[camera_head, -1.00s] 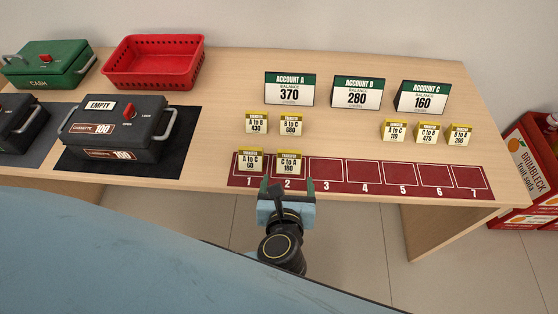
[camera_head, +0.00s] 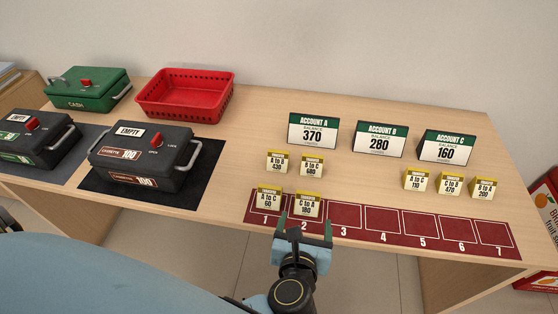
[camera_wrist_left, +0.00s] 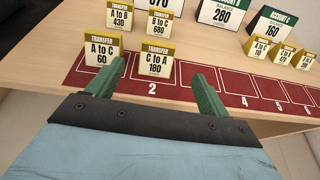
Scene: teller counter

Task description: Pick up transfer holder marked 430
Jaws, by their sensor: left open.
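The transfer holder marked 430 (camera_head: 277,162), labelled A to B, is a small yellow-topped card stand on the wood counter behind the red numbered strip. It also shows at the top left of the left wrist view (camera_wrist_left: 120,15). The 680 holder (camera_head: 311,166) stands just right of it. My left gripper (camera_head: 305,225) is open at the counter's front edge by slot 2, with green fingers. The C to A 180 holder (camera_wrist_left: 156,60) stands in front of the fingers, apparently not gripped. The A to C 60 holder (camera_head: 269,199) is on slot 1. My right gripper is not in view.
Account stands A (camera_head: 313,131), B (camera_head: 380,139) and C (camera_head: 446,147) stand behind. Holders 110 (camera_head: 416,181), 470 (camera_head: 450,184) and 200 (camera_head: 484,188) stand at right. Slots 3 to 7 of the red strip (camera_head: 383,220) are bare. A black cassette (camera_head: 145,156) and red basket (camera_head: 185,97) are at left.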

